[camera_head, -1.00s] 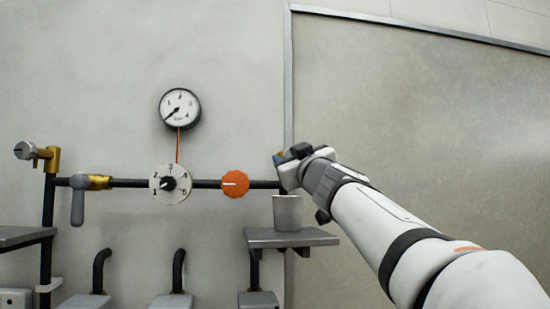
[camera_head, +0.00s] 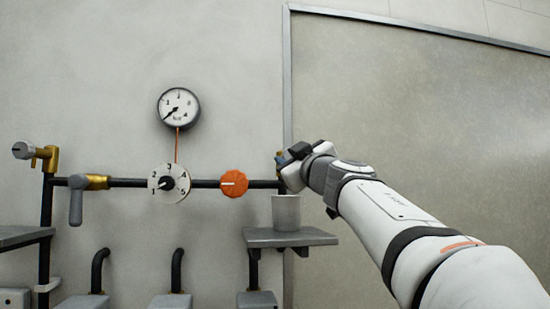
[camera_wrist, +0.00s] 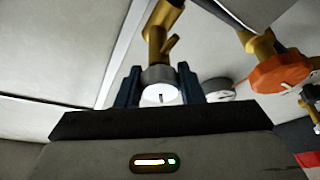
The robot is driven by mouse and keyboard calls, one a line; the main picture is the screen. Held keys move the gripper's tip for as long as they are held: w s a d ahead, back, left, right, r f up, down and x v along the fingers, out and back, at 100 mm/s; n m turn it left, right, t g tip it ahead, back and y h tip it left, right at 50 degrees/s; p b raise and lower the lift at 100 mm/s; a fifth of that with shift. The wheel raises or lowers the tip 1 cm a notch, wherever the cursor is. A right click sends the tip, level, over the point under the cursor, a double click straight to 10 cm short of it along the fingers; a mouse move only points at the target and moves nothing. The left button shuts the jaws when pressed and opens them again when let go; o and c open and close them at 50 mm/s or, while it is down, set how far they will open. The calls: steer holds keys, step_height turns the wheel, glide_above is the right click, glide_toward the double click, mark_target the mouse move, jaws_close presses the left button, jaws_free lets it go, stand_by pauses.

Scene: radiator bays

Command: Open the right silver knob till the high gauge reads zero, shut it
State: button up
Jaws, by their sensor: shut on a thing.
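The right silver knob (camera_wrist: 159,88) shows in the wrist view as a grey collar with a white face and a short dark mark, on a brass valve (camera_wrist: 157,38). My gripper (camera_wrist: 159,92) is shut on it, one dark finger on each side. In the head view my gripper (camera_head: 282,162) is at the right end of the black pipe and hides the knob. The high gauge (camera_head: 178,108) is a round white dial on the wall. Its needle points to the lower left, near the low end of the scale; the exact reading is too small to tell.
A grey cup (camera_head: 286,212) stands on a shelf (camera_head: 291,237) just below my gripper. Left along the pipe are an orange knob (camera_head: 234,183), a numbered dial (camera_head: 168,183) and a grey lever (camera_head: 76,203). Another silver knob (camera_head: 22,150) is at far left.

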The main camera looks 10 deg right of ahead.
steer(key=n+g+y, duration=0.1)
steer(key=n, duration=0.2)
steer(key=n+g+y, duration=0.1)
steer(key=n, duration=0.3)
steer(key=n+g, duration=0.1)
steer(key=n, duration=0.2)
steer(key=n+g, duration=0.1)
steer(key=n, duration=0.1)
steer(key=shift+n+g, duration=0.3)
steer(key=shift+n, duration=0.1)
steer(key=o, duration=0.9)
steer(key=shift+o, duration=0.2)
steer(key=shift+r, duration=0.1)
steer(key=b+v, duration=0.2)
steer(key=v, duration=0.5)
steer(key=shift+s+d, duration=0.2)
steer(key=shift+s, duration=0.2)
